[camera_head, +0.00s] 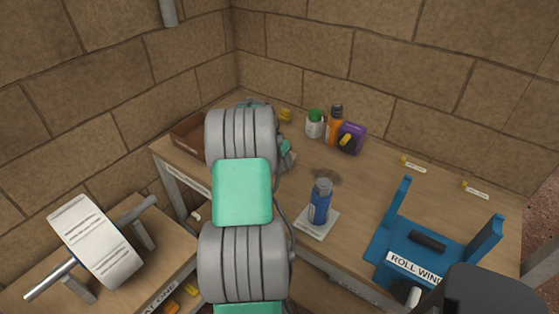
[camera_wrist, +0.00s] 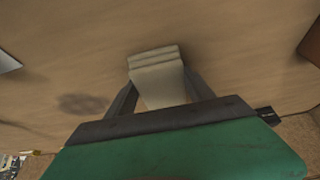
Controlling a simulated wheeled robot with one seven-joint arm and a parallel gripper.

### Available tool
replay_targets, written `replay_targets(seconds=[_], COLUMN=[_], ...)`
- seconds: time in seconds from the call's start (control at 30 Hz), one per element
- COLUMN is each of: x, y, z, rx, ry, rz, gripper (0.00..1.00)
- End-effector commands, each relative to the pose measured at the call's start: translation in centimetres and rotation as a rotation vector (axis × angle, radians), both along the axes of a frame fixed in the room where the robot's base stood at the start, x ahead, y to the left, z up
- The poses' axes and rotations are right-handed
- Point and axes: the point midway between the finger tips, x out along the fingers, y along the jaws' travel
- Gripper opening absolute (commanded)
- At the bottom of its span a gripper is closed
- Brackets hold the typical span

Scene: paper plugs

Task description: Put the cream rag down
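The cream rag (camera_wrist: 158,78) shows in the wrist view as a folded, pale block between the two fingers of my gripper (camera_wrist: 160,92). The fingers press on its two sides, so my gripper is shut on it. The wooden tabletop (camera_wrist: 225,50) lies behind the rag; I cannot tell whether the rag touches it. In the head view my arm hides the rag and most of my gripper, above the left part of the workbench (camera_head: 385,185).
A blue bottle (camera_head: 320,203) stands on a white card (camera_head: 308,226). A white-green jar (camera_head: 315,124), orange bottle (camera_head: 335,126) and purple container (camera_head: 351,138) stand near the wall. A brown box (camera_head: 187,135) is at the left corner, a blue roll-winding stand (camera_head: 380,244) at the right.

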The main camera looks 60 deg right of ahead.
Motion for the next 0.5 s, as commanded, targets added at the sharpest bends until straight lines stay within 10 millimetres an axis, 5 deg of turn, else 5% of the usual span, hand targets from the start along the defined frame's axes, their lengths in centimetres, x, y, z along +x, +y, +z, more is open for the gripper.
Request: replay_targets(seconds=[0.27,0.5], x=[-0.34,-0.68], y=[0.36,0.48], z=[-1.01,-1.33], rx=[0.015,0.021], ry=[0.007,0.012], rz=[-0.001,-0.006], gripper=[0.83,0.83])
